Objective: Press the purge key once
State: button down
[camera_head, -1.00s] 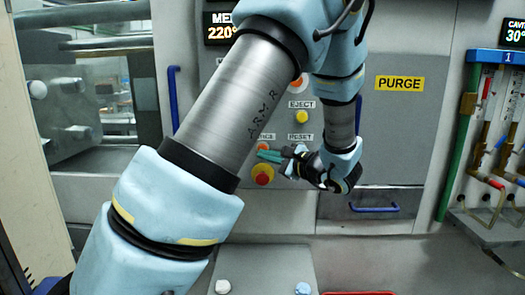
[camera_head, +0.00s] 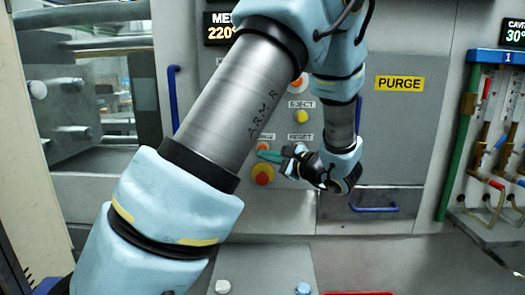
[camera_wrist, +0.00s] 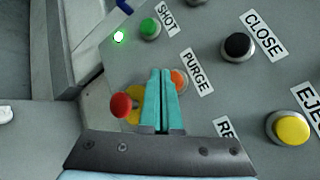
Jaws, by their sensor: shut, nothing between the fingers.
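The purge key is an orange round button (camera_wrist: 180,80) beside the PURGE label in the wrist view. It also shows in the head view (camera_head: 262,146), just above my fingertips. My gripper (camera_wrist: 160,72) has teal fingers that are shut together and empty. The fingers point at the panel and cover the left part of the key in the wrist view. In the head view my gripper (camera_head: 262,154) comes in from the right, close to the key. I cannot tell whether the tips touch it.
A red emergency-style button on yellow (camera_wrist: 121,105) is close on the left. A green SHOT button (camera_wrist: 149,29), a black CLOSE button (camera_wrist: 237,45) and a yellow EJECT button (camera_wrist: 288,128) surround the area. A small green lamp (camera_wrist: 118,36) is lit.

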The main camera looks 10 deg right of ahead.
jog(key=shift+w, duration=0.1)
dwell(0.3)
jog(key=shift+w, duration=0.3)
jog(key=shift+w+d, duration=0.15)
jog(key=shift+w, duration=0.3)
dwell(0.7)
jog(key=shift+s, duration=0.1)
jog(key=shift+s+b, duration=0.4)
jog(key=shift+s, duration=0.35)
jog(key=s, duration=0.2)
jog(key=s+a, duration=0.1)
jog(key=s, duration=0.2)
jog(key=shift+a, duration=0.1)
dwell(0.7)
